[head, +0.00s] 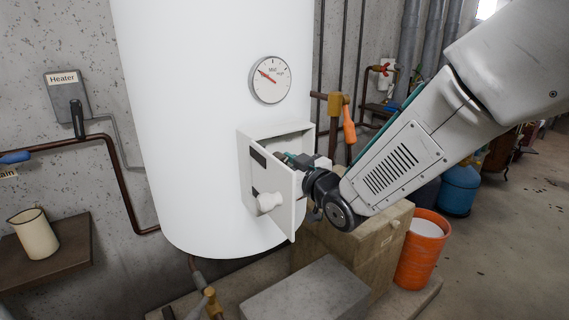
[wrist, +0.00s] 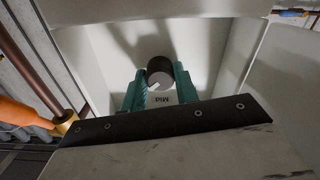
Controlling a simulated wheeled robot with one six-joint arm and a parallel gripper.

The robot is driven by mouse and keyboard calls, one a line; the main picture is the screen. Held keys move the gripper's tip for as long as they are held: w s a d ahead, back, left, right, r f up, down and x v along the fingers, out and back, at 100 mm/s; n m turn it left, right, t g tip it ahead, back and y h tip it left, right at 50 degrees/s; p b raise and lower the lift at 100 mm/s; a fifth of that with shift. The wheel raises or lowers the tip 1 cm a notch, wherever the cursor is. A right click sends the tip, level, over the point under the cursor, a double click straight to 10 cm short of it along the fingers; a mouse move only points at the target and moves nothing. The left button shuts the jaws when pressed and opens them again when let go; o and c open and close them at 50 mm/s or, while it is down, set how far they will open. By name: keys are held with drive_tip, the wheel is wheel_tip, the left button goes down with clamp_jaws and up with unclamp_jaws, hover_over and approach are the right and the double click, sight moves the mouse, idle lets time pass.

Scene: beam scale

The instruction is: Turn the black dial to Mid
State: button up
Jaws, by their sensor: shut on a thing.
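The black dial (wrist: 160,66) sits inside the white box on the tank, seen in the wrist view. My gripper (wrist: 160,74) has its teal fingers on both sides of the dial and is shut on it. The label "Mid" (wrist: 162,99) shows upside down just below the dial in that view. A small pale mark shows at the dial's lower left edge; I cannot tell if it lines up with the label. In the head view my gripper (head: 295,159) reaches into the open box (head: 248,188), and the dial is hidden.
The box's open door (head: 277,183), with a white knob, stands close to my gripper. A round gauge (head: 270,80) is above the box, with its red needle toward the upper left. An orange-handled valve (head: 348,125) and pipes are to the right. An orange bucket (head: 423,245) stands below.

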drive_tip(key=m, duration=0.4)
drive_tip(key=shift+m, duration=1.9)
drive_tip(key=o, duration=1)
drive_tip(key=v, duration=0.8)
drive_tip(key=shift+w, duration=0.1)
